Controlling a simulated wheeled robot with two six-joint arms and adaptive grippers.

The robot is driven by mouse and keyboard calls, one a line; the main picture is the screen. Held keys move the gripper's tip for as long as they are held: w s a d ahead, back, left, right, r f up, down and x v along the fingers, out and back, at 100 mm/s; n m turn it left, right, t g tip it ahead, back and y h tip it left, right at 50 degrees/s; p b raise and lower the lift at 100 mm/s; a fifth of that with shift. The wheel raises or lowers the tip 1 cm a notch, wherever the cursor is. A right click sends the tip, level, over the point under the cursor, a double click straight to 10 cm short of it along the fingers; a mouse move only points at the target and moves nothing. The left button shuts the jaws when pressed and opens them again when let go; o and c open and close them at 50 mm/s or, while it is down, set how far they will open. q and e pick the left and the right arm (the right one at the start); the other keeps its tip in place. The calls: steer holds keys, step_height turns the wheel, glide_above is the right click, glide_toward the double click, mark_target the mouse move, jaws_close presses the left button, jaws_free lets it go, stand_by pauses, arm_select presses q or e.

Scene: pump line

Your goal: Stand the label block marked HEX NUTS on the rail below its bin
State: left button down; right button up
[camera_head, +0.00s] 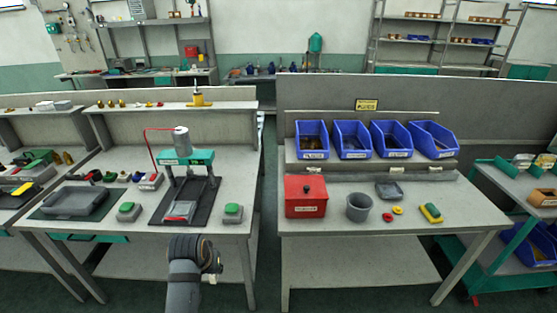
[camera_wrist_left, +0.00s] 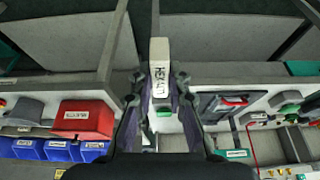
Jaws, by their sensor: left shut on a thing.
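A pale label block (camera_wrist_left: 160,68) is between the fingers of my left gripper (camera_wrist_left: 162,98), which is shut on it. Dark lettering on it reads HEX and part of NUTS, turned sideways. In the head view my left gripper (camera_head: 216,264) is low in front of the gap between the two benches, and the block is barely visible there. Blue bins (camera_head: 352,140) stand in a row on the right bench's raised shelf. Their labels are too small to read. The rail (camera_head: 360,178) runs below them. My right gripper is not in view.
On the right bench stand a red box (camera_head: 305,196), a grey cup (camera_head: 359,207), a dark tray (camera_head: 389,190) and a green-yellow sponge (camera_head: 430,212). The left bench holds a press (camera_head: 188,158) and green buttons (camera_head: 232,213). Free bench surface lies in front of the red box.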

arm_select(q)
steer(key=r, duration=0.2)
steer(key=w+r, duration=0.1)
steer(key=r, duration=0.1)
steer(key=shift+w+a+r, duration=0.1)
steer(key=shift+a+r, duration=0.05)
steer(key=shift+r, duration=0.5)
